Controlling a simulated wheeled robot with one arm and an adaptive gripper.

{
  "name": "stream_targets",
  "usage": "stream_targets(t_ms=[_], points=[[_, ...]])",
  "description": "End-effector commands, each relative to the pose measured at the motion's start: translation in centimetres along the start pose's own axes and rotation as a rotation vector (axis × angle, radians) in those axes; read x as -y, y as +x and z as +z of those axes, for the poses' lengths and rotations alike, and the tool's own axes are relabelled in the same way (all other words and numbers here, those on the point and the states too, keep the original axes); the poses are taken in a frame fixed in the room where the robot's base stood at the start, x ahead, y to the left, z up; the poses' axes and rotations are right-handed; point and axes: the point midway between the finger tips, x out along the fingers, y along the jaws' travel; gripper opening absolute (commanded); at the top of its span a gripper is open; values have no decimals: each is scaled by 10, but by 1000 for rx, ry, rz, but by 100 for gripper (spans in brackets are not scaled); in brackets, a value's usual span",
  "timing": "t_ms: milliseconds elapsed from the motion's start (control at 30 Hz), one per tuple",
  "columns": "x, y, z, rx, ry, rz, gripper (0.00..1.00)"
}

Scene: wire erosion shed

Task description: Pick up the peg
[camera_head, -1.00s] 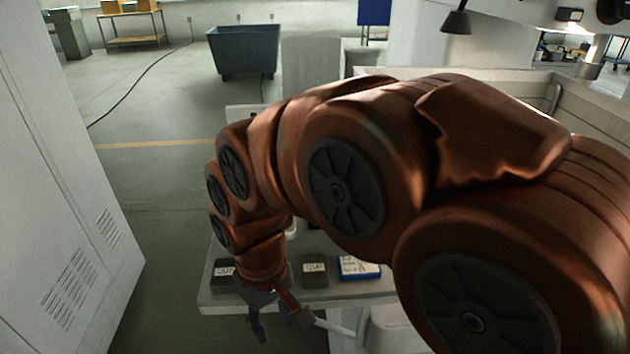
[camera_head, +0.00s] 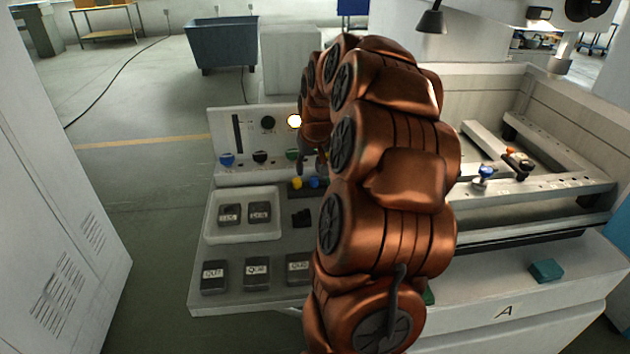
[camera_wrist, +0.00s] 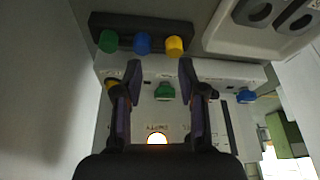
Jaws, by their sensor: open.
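Three pegs stand in a dark rack (camera_wrist: 190,27) at the top of the wrist view: a green peg (camera_wrist: 108,41), a blue peg (camera_wrist: 143,43) and a yellow peg (camera_wrist: 174,46). The task does not say which one. In the head view the yellow peg (camera_head: 297,183) and blue peg (camera_head: 313,183) show below my gripper (camera_head: 313,162); the green one is hidden behind my arm. In the wrist view my gripper (camera_wrist: 161,68) is open and empty, its fingertips pointing toward the blue and yellow pegs. Whether they touch cannot be told.
A control panel with a blue knob (camera_head: 227,159), a black knob (camera_head: 260,157) and a lit lamp (camera_head: 294,121) rises behind the rack. A white tray (camera_head: 209,232) holds dark labelled blocks; more labelled blocks (camera_head: 214,272) stand in front. The machine bed (camera_head: 560,205) lies right.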

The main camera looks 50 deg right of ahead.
Motion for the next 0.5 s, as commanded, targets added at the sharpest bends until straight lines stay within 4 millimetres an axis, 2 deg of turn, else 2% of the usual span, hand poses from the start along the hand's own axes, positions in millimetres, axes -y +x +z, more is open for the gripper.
stream_targets(t_ms=[33,167,500], points=[[-11,2,-4,-7,14,8,40],[-24,5,-10,-21,28,18,40],[-25,31,-10,-20,29,18,40]])
